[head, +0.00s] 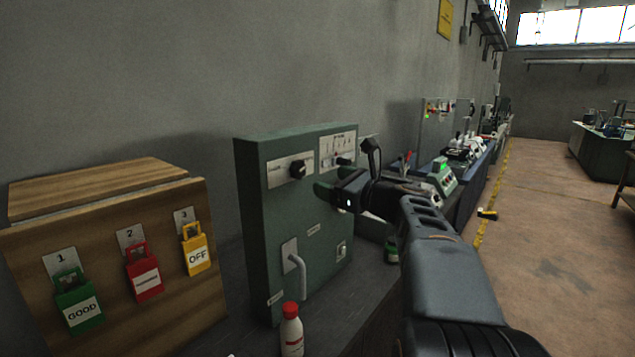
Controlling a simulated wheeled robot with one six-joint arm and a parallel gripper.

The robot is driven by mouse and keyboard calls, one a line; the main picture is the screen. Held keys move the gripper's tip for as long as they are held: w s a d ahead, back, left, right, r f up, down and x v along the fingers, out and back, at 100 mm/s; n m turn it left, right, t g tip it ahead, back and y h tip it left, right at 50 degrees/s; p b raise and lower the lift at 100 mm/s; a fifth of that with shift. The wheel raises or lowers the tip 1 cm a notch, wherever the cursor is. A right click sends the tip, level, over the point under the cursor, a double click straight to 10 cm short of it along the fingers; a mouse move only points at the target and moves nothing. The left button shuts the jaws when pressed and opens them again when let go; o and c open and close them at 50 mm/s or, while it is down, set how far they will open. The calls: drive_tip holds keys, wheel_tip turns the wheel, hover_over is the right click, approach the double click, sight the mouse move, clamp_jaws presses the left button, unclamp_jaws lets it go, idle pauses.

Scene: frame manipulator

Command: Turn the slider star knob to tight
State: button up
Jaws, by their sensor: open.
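A green machine housing (274,200) stands on the bench in the head view. A dark round knob (297,171) sits on a pale label plate on its upper front; I cannot tell whether it is the slider star knob. My gripper (334,177) is open at the upper right of the housing's front, below a white printed plate (338,147). My gripper and wrist cover part of the panel there. Nothing shows clearly between the jaws, and I cannot tell whether they touch the panel.
A bent grey lever (298,272) sticks out low on the housing. A white bottle with a red cap (291,330) stands in front. A wooden box (110,240) with green, red and yellow padlocks is at left.

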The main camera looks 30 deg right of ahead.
drive_tip(key=shift+v, duration=1.55)
